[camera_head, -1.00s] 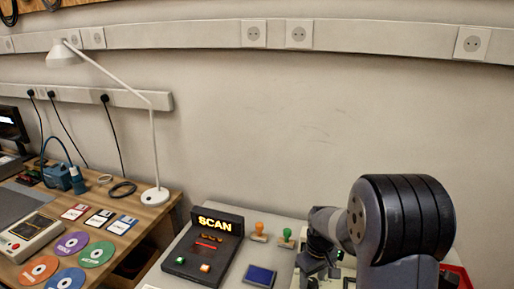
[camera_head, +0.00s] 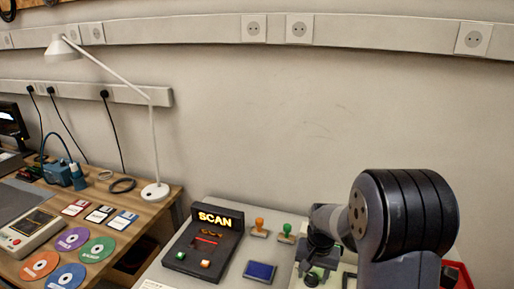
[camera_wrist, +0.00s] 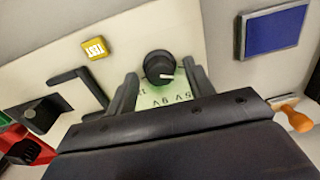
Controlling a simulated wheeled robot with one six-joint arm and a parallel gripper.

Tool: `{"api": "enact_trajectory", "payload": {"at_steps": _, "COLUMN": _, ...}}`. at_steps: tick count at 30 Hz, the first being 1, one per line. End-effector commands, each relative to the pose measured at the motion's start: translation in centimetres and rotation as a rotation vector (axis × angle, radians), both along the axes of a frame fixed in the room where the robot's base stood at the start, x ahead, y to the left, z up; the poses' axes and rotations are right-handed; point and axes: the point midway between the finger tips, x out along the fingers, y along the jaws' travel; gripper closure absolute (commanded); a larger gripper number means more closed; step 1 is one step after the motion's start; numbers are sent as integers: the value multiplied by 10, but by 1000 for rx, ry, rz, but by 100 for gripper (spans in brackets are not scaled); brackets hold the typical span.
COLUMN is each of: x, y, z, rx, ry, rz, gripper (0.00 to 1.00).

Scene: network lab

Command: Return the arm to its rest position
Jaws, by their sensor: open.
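My arm is at the right of the head view, reaching over a pale panel. My gripper (camera_head: 314,275) points down there, and its fingertips are hard to make out. In the wrist view my gripper (camera_wrist: 161,77) is open, with one dark finger on each side of a round black knob (camera_wrist: 158,64) with a white pointer mark. The knob stands on a pale green dial printed with voltage labels, including 5V and 9V. Nothing is seen gripped. I cannot tell whether the fingers touch the knob.
Near the knob are a yellow TEST button (camera_wrist: 95,47), a black bracket-like handle (camera_wrist: 80,88) and a red tray (camera_head: 460,275). A SCAN box (camera_head: 205,244), a blue pad (camera_head: 260,271) and orange and green stamps stand left of my arm. A lamp (camera_head: 153,140) and discs are farther left.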

Motion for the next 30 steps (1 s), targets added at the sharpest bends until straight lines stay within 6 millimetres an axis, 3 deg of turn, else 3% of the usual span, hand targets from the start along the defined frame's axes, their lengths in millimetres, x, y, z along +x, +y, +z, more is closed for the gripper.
{"api": "enact_trajectory", "payload": {"at_steps": 20, "x": -1, "y": 0, "z": 0, "rx": 0, "ry": 0, "rz": -542, "gripper": 50}}
{"api": "enact_trajectory", "payload": {"at_steps": 24, "x": 0, "y": 0, "z": 25, "rx": 2, "ry": -5, "rz": -549, "gripper": 50}}
{"api": "enact_trajectory", "payload": {"at_steps": 30, "x": -1, "y": -1, "z": 44, "rx": 0, "ry": -2, "rz": -547, "gripper": 50}}
